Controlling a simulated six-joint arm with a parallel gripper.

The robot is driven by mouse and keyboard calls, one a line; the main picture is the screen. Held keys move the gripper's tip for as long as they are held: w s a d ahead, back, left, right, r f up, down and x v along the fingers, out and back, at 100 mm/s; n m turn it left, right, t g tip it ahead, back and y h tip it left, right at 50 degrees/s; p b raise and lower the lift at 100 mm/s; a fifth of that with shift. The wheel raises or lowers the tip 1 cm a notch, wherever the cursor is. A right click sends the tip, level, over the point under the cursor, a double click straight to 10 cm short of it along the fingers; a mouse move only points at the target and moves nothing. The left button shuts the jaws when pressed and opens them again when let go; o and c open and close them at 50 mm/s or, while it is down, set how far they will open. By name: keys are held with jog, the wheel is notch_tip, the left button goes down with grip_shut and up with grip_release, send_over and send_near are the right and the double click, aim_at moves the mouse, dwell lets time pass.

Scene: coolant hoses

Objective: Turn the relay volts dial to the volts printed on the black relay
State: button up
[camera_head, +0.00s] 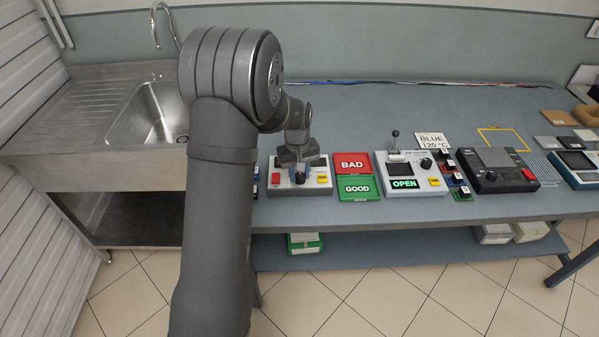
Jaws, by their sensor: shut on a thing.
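My gripper (300,175) points down over the middle of a white control box (300,189) on the bench. It is shut on a small knob there, which I take for the relay volts dial; the jaws hide most of it, and its scale and pointer cannot be read. Small relay-like blocks (457,178) stand in a column right of the OPEN box, with dark, blue, red and green parts and pale labels. The labels are too small to read, and I cannot tell for sure which one is the black relay.
A red BAD plate (352,163) and a green GOOD plate (358,188) lie right of the control box. The OPEN box (411,174) carries an upright lever. A dark meter (495,168) stands further right. A sink (150,115) is at left. The back of the bench is mostly clear.

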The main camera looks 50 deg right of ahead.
aim_at(299, 177)
jog(key=n, duration=1.2)
jog(key=shift+t, duration=0.3)
dwell(0.4)
jog(key=o, duration=1)
jog(key=r, duration=1.7)
jog(key=shift+s+a+r, duration=0.2)
jog(key=shift+s+a, duration=0.05)
jog(key=shift+a, duration=0.1)
jog(key=f, duration=1.7)
jog(key=shift+w+d+f, duration=0.2)
jog(key=shift+d+f, duration=0.05)
jog(key=shift+d, duration=0.1)
